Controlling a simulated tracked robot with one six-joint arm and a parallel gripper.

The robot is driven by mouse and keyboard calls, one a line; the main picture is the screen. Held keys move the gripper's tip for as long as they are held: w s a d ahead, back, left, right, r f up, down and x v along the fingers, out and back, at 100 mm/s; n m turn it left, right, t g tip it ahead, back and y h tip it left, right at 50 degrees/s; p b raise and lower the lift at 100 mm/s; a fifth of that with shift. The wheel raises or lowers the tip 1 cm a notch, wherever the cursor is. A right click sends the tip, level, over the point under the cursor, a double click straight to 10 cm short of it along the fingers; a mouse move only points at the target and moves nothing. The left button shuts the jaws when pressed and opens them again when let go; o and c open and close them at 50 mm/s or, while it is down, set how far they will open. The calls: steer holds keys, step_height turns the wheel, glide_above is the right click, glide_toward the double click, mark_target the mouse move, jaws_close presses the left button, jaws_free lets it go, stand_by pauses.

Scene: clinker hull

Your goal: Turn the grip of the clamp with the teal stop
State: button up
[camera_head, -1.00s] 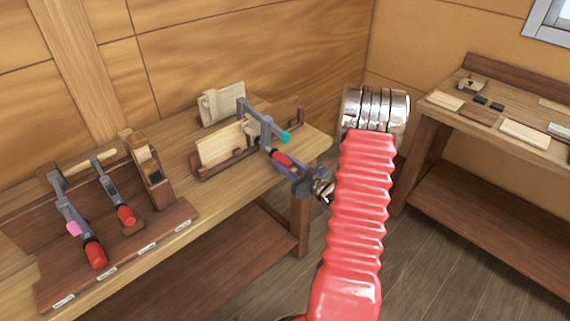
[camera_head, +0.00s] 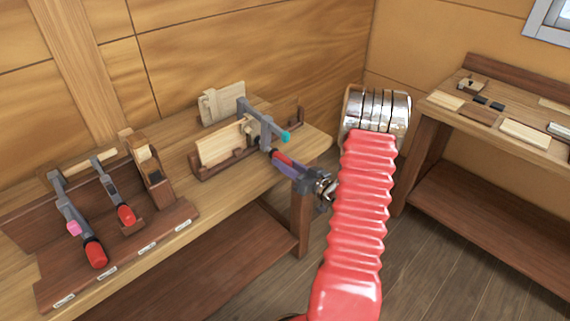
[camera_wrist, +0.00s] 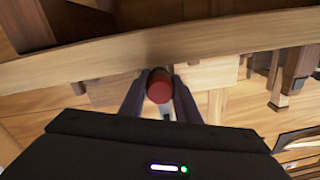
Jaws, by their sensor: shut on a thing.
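The clamp with the teal stop (camera_head: 285,136) is a grey bar clamp (camera_head: 262,124) set on a pale board held on the bench. Its red grip (camera_head: 281,157) points toward the robot and is partly covered by my gripper. My gripper (camera_head: 287,165) is shut on this grip, with a dark purple finger along it. In the wrist view the round red end of the grip (camera_wrist: 159,86) sits between the two fingers of my gripper (camera_wrist: 160,76).
A wooden rack (camera_head: 120,255) at left holds a clamp with a pink stop (camera_head: 74,228), a smaller red-handled clamp (camera_head: 113,190) and a wooden plane (camera_head: 150,178). A second bench (camera_head: 470,135) with small wooden pieces stands at right. Floor is open between the benches.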

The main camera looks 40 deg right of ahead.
steer(key=shift+m, duration=0.5)
steer(key=o, duration=1)
steer(key=shift+o, duration=0.2)
steer(key=shift+s, duration=0.1)
steer(key=s+d, duration=0.1)
steer(key=s, duration=1.2)
steer(key=shift+s+f, duration=0.15)
steer(key=shift+s, duration=0.2)
steer(key=shift+c, duration=0.5)
